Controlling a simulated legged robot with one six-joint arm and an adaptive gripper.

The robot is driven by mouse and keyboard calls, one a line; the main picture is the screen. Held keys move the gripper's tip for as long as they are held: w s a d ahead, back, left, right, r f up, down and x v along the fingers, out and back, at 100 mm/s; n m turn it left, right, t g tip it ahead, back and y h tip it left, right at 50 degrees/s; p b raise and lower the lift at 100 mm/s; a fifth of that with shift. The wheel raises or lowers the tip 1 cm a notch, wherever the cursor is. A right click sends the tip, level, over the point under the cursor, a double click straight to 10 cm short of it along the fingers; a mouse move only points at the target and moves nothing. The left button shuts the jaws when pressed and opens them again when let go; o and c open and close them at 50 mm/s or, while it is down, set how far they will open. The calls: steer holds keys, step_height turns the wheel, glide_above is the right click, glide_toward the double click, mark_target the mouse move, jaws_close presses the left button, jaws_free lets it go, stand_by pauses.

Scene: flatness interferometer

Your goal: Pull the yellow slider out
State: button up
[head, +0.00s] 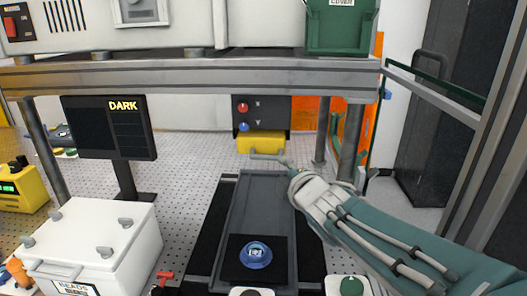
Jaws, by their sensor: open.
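The yellow slider (261,141) sits at the back middle, below a dark panel with a red and a blue knob. A thin grey bar (264,156) shows just in front of it; I cannot tell whether it is a handle on the slider or part of my gripper. My gripper (289,170) reaches in from the lower right and is open, with its tip just in front and to the right of the slider. Its fingers are small and partly hidden by my wrist, and I cannot tell whether they touch anything.
A dark rail bed (252,205) runs forward below the gripper, with a blue round part (257,254) on it. A white lidded box (92,245) and a "DARK" monitor (108,127) stand left. A grey beam (190,75) crosses above; a post (350,155) stands right.

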mark_target(267, 159)
steer(key=x, duration=1)
steer(key=shift+w+a, duration=0.3)
steer(key=shift+w, duration=0.05)
jaws_close()
steer(key=shift+f, duration=0.1)
